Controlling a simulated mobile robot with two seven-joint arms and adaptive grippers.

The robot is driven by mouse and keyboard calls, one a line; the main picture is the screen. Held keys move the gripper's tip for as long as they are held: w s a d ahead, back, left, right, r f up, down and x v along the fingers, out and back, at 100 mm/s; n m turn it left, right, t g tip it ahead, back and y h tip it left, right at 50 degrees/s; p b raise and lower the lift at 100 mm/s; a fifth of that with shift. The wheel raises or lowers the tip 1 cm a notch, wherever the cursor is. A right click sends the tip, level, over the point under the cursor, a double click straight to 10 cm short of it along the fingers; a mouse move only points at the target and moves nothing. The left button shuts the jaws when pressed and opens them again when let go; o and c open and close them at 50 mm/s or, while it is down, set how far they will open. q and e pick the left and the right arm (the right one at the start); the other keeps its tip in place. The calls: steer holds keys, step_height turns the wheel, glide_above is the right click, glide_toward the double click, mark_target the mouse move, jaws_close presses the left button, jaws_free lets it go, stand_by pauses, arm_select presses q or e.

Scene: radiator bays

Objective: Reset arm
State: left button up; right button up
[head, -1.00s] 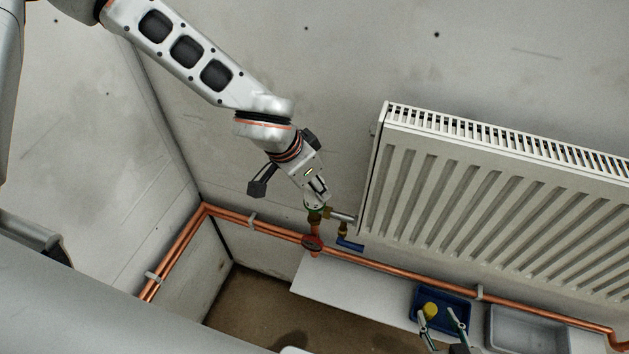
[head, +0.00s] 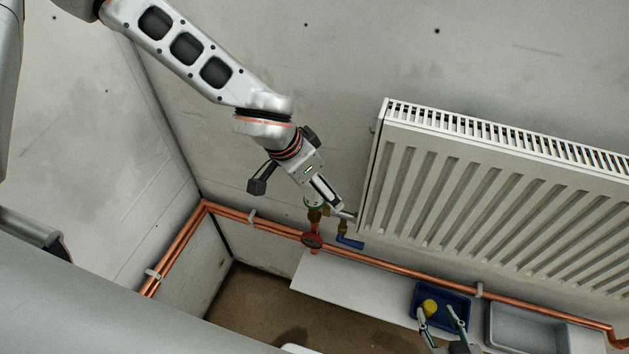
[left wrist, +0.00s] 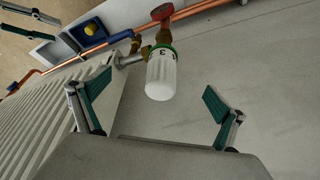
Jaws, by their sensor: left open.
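A white thermostatic valve head (left wrist: 161,77) marked 3, with a green ring, sits on the brass valve at the radiator's lower corner. My left gripper (left wrist: 157,84) is open, with one finger on either side of the head and visible gaps to both. My right gripper (head: 437,312) is open at the bottom of the head view, over or in front of a blue tray (head: 462,300) holding a yellow piece (head: 430,306).
The white radiator (head: 500,190) is right of my left gripper. Copper pipes (head: 390,268) run below, with a red handwheel (head: 312,241) and blue lever (head: 349,243) close by. A grey tray (head: 525,325) stands beside the blue one on a white shelf (head: 345,285). The wall above is clear.

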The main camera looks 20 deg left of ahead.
arm_select(q)
steer(key=shift+r, duration=0.15)
steer(key=shift+r+p, duration=1.25)
steer(key=shift+r, duration=2.65)
